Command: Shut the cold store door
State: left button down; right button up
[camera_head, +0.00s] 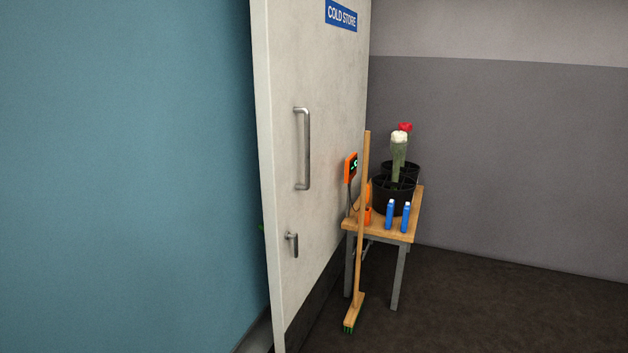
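The cold store door (330,120) is a tall pale panel with a blue "COLD STORE" sign (341,15) near its top. It stands edge-on to me at the left of centre, angled away from the blue wall, and looks open. A long vertical metal handle (304,148) is on its face, with a small lever (292,244) below it. A dark strip runs along its lower part. Neither of my grippers shows in the head view.
A broom (363,220) stands upright in front. The dark floor (480,310) at right is clear.

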aim_at(311, 61)
jog(key=i+j+z, duration=0.1)
jog(key=i, duration=0.3)
jog(key=i+j, duration=0.15)
jog(key=i, duration=0.2)
jog(key=i+j+z, duration=0.15)
jog(key=i, duration=0.25)
jog(key=i+l+u, duration=0.2)
jog(key=i+l, duration=0.2)
jog(key=l, duration=0.25)
jog(key=i+l+u, duration=0.1)
jog(key=l, duration=0.25)
jog(key=i+l+u, duration=0.1)
jog(key=l, duration=0.25)
jog(key=i, duration=0.1)
